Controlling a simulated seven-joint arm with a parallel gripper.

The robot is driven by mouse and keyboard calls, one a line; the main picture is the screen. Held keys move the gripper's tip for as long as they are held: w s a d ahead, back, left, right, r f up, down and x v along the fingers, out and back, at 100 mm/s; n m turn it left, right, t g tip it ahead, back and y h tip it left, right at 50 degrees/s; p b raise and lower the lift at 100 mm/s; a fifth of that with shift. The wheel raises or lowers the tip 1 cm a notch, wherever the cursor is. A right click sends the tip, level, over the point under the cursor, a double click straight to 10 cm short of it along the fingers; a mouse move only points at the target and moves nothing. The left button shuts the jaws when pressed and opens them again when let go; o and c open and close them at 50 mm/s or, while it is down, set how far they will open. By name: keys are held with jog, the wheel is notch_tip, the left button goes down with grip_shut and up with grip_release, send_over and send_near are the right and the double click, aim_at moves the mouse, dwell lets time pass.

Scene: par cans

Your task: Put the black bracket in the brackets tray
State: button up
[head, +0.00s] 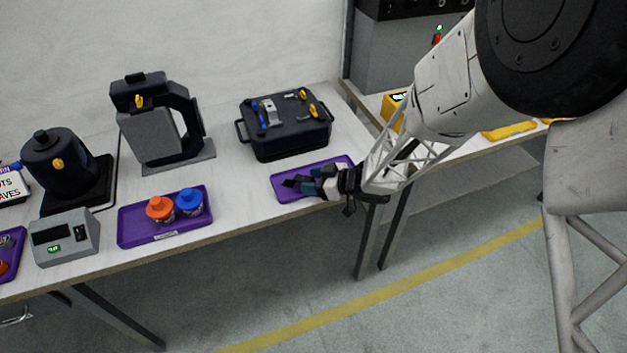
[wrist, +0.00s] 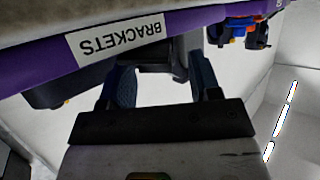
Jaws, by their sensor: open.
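A purple tray (head: 335,165) lies near the front edge of the bench in the head view. In the wrist view the tray (wrist: 35,55) carries a label reading BRACKETS and appears upside down. My gripper (head: 313,181) reaches in from the right, low at the tray. The black bracket (head: 296,182) appears as a dark shape in the tray area at my fingertips. In the wrist view a dark piece (wrist: 155,60), likely the bracket, shows between the parted fingers of my gripper (wrist: 162,78). I cannot tell whether it touches either finger. Its lower side is hidden.
A black case (head: 290,135) with blue and yellow parts stands behind the tray. The bench between the two trays is clear.

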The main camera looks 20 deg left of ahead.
jog(key=shift+r, duration=0.15)
jog(key=shift+v, duration=0.9)
jog(key=v, duration=1)
jog(key=shift+d, duration=0.1)
